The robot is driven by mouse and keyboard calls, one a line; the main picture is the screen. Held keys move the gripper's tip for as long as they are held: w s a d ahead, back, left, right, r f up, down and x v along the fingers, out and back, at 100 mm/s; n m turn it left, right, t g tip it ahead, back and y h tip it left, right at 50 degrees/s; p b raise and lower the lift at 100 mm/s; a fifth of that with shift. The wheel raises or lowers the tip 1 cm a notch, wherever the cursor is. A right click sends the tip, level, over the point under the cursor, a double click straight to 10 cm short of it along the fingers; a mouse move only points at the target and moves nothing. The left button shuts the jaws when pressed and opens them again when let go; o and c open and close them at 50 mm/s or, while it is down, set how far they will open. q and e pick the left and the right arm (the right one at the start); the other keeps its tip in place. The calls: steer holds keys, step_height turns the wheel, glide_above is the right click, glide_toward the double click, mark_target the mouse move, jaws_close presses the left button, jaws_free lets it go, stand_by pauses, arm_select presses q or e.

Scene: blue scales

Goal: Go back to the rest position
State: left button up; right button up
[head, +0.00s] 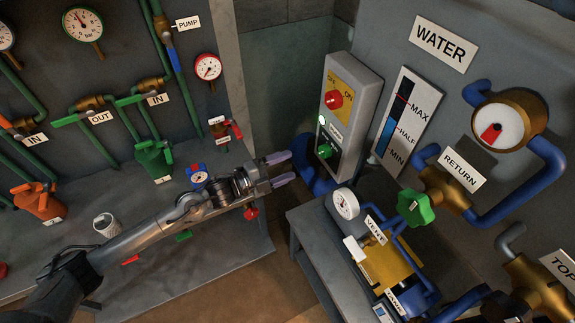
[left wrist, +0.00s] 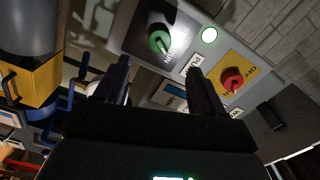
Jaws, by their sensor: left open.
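My left arm comes in from the lower left in the head view. My left gripper (head: 279,169) is open and empty, its two fingers apart and pointing right toward the grey control box (head: 362,91). In the left wrist view the gripper (left wrist: 160,85) also shows open, with the box behind its fingers. The box carries a red knob (head: 334,99) on a yellow plate, a lit green lamp (head: 321,119) and a green knob (head: 324,151). The fingers appear apart from the box. My right gripper is not in view.
A low grey table (head: 300,222) with a yellow device (head: 388,268) and a gauge (head: 345,204) stands right of the gripper. Blue pipes and a green valve (head: 414,206) are at the right. A grey bench (head: 77,194) with green and orange valves lies at the left.

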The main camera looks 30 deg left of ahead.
arm_select(q)
steer(key=s+d+f+n+y, duration=0.3)
steer(key=s+d+f+n, duration=0.4)
steer(key=s+d+f, duration=0.45)
steer(key=s+a+n+g+y, duration=0.35)
steer(key=s+n+g, duration=0.25)
steer(key=s, duration=0.4)
steer(key=s+a+n+g+y, duration=0.35)
steer(key=s+n+g, duration=0.25)
steer(key=s, duration=0.4)
step_height(320, 180, up, 26)
steer(key=p, duration=2.5)
steer(key=shift+w+r+t+p, duration=0.15)
steer(key=shift+w+t+p, duration=0.05)
steer(key=shift+t+p, duration=0.1)
steer(key=shift+a, duration=0.1)
